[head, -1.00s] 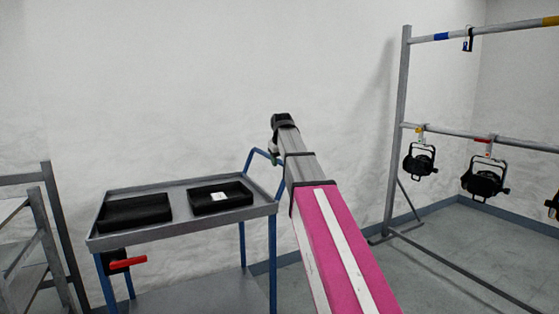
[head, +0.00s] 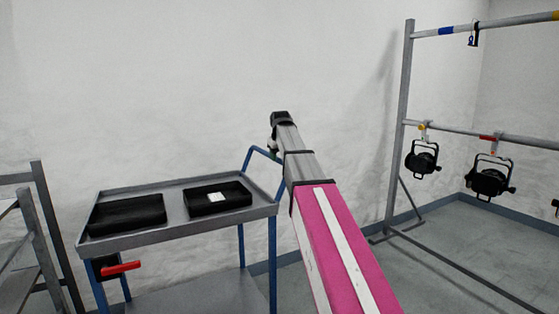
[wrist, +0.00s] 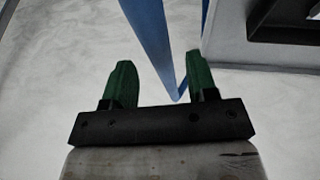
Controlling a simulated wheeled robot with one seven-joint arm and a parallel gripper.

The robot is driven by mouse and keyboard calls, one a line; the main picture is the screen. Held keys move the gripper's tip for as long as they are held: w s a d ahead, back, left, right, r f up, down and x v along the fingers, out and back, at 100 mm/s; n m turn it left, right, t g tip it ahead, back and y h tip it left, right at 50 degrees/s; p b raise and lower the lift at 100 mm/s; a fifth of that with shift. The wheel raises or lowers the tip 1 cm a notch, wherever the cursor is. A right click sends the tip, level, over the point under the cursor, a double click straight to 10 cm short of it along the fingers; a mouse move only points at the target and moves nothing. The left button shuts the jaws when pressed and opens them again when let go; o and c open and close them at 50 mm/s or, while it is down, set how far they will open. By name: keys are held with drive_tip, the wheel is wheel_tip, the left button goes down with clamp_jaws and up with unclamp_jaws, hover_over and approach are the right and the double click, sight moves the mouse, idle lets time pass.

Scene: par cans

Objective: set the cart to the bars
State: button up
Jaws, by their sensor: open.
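The cart (head: 168,237) stands left of centre against the white wall, with a grey tray top, blue legs and a blue handle (head: 252,154) at its right end. My gripper (wrist: 160,78) is open, with green fingers. In the wrist view the blue handle (wrist: 152,40) passes between the fingertips in the picture; I cannot tell whether they touch it. In the head view my arm hides most of the gripper at the handle. The bars are on a grey rack at the right: an upper bar (head: 510,22) and a lower bar (head: 462,133), with coloured bands.
Two black trays (head: 127,215) lie on the cart, the right one holding a white item (head: 216,197). A red lever (head: 121,267) sticks out below the cart top. Black lamps (head: 491,177) hang from the lower bar. A grey frame (head: 50,240) stands at far left. Open floor (head: 345,270) lies between cart and rack.

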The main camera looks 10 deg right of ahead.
drive_tip(key=shift+x, duration=1.25)
clamp_jaws()
drive_tip(key=w+d, duration=0.5)
drive_tip(key=d, duration=1.2)
drive_tip(key=w+d, duration=0.6)
drive_tip(key=d, duration=1)
drive_tip(key=w+d, duration=0.5)
drive_tip(key=d, duration=1.2)
drive_tip(key=shift+w+d, duration=0.15)
drive_tip(key=shift+d, duration=0.15)
unclamp_jaws()
drive_tip(key=shift+r, duration=0.1)
drive_tip(key=v, duration=1)
drive_tip(key=shift+r, duration=0.25)
drive_tip(key=shift+a, duration=0.1)
